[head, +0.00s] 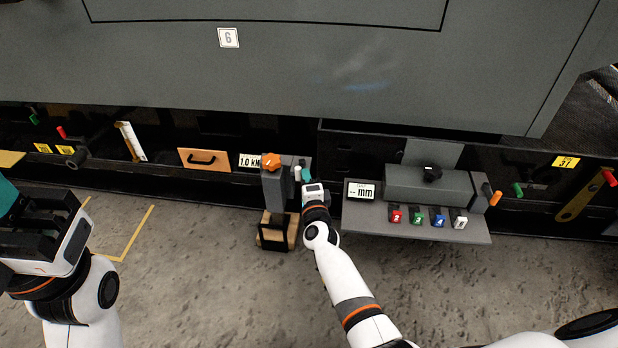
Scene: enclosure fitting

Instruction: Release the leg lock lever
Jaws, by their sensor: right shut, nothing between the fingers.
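A grey leg post (273,190) stands on a wooden block, below the big grey enclosure. An orange knob (270,161) sits at its top. A small white-tipped handle (297,174) shows just right of the post; I take it for the lock lever, though it is too small to be certain. My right gripper (306,175) is shut and empty, right beside this handle; whether they touch cannot be told. The gripper's body hides part of the area behind it. My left gripper (30,220) is at the left edge, far from the post, its fingertips not clearly seen.
The wooden block (264,240) with a black frame sits under the post. Right of my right arm, a grey shelf (360,222) juts out with a mm display (361,191) and several coloured numbered tabs. A 1.0 kN display (249,161) is left of the knob.

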